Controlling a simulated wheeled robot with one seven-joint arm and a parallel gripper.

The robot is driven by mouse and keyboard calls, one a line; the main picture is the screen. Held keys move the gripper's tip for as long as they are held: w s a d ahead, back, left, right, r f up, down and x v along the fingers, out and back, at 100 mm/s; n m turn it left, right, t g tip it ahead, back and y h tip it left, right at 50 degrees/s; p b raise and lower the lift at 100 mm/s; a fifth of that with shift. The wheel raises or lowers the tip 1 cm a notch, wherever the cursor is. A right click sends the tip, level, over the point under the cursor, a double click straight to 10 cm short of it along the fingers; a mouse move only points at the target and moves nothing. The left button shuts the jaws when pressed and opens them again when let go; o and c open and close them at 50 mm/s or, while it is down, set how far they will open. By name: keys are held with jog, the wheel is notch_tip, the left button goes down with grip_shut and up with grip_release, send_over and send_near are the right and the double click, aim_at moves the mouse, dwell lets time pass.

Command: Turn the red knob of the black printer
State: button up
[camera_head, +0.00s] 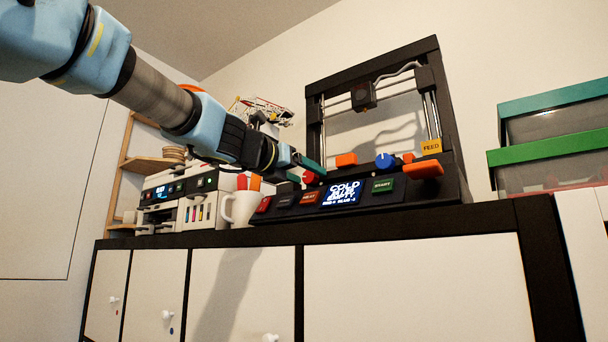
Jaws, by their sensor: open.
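The black printer (463,187) stands on the cabinet top, with an upright frame and a sloped front panel. Its red knob (311,178) is on the left part of the panel, partly hidden by my gripper. A blue knob (386,161) is farther right. A lit display (342,193) shows text, partly unreadable, with "COLD" at the top. My gripper (304,170) comes in from the upper left. Its green-tipped fingers are right at the red knob. I cannot tell whether they touch it or sit around it. The gripper is open.
A white mug (239,208) stands close left of the printer. A white printer (203,209) stands farther left. An orange lever (424,170) juts from the black printer's right, below a yellow FEED label (431,147). Green-lidded boxes (551,157) are at right. The cabinet front (420,285) is below.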

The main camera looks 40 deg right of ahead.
jog(key=b+v, duration=0.1)
jog(key=v, duration=0.9)
jog(key=shift+a+b, duration=0.4)
